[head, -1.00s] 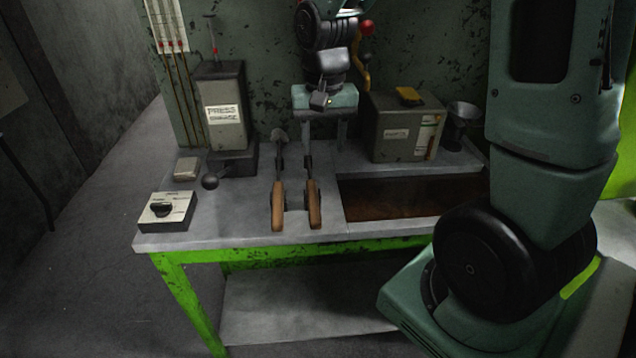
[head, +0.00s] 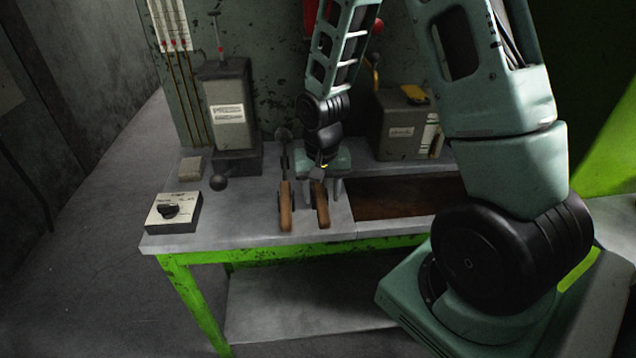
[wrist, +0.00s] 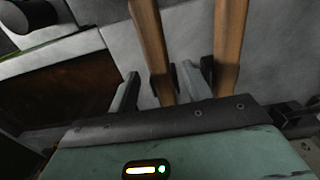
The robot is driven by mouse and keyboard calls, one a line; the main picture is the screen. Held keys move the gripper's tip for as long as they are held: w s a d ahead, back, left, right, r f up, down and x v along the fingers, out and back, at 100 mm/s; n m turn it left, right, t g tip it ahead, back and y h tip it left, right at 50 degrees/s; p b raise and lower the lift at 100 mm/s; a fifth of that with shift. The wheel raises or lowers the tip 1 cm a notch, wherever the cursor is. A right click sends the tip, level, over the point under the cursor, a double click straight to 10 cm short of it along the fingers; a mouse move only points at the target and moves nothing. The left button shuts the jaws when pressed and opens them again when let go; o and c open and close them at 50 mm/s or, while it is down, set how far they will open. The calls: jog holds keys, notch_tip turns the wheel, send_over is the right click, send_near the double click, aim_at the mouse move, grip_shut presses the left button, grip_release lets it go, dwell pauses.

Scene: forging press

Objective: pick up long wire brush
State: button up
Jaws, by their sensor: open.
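Two long wooden-handled tools lie side by side on the bench, the left one (head: 286,208) with a rounded dark metal head and the right one (head: 321,207) partly hidden under my gripper. No bristles can be made out, so I cannot tell for sure which is the long wire brush. My gripper (head: 322,198) points down over the right tool. In the wrist view, my open gripper (wrist: 170,72) has its fingers on either side of that tool's handle (wrist: 150,35), apart from it or nearly so. The other handle (wrist: 229,40) lies outside the fingers.
A control box with a black knob (head: 174,213) sits at the bench's front left. A grey press device (head: 230,110) with a lever ball stands behind it. A grey box (head: 400,130) stands at the back right, behind a brown recess (head: 400,198). The bench between control box and tools is clear.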

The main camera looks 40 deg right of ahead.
aim_at(321, 197)
jog(key=shift+f, duration=1.6)
grip_shut()
jog(key=shift+r, duration=0.15)
